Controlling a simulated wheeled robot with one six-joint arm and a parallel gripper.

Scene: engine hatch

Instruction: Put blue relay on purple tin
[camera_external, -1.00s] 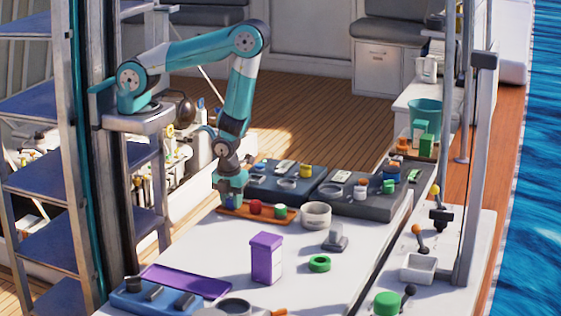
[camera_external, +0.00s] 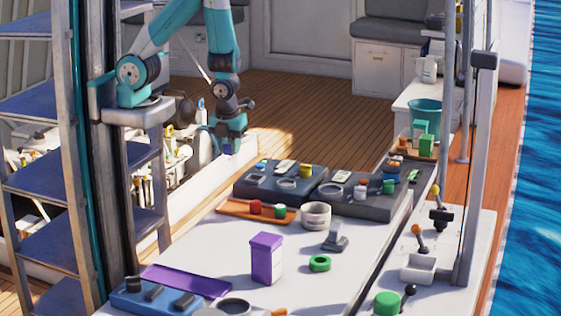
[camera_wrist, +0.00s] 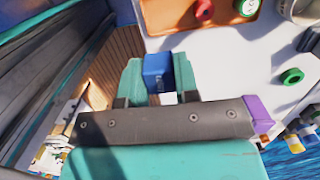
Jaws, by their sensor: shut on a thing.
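My gripper (camera_external: 229,147) is shut on the blue relay and hangs above and left of the orange tray, in the air beyond the table's left edge. The blue relay (camera_wrist: 154,70) shows between the two teal fingers in the wrist view; in the external view it is a small bluish bit (camera_external: 233,148) under the fingers. The purple tin (camera_external: 266,260) is an upright box with a lid, standing on the white table, nearer the camera and right of the gripper. A purple corner (camera_wrist: 258,108) shows at the right in the wrist view, beside the gripper body.
The orange tray (camera_external: 236,209) holds a red and a green piece. A white round cup (camera_external: 316,214), a green ring (camera_external: 320,263) and a grey block (camera_external: 335,239) stand near the tin. A flat purple tray (camera_external: 186,281) and a blue holder (camera_external: 150,298) lie at the front left.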

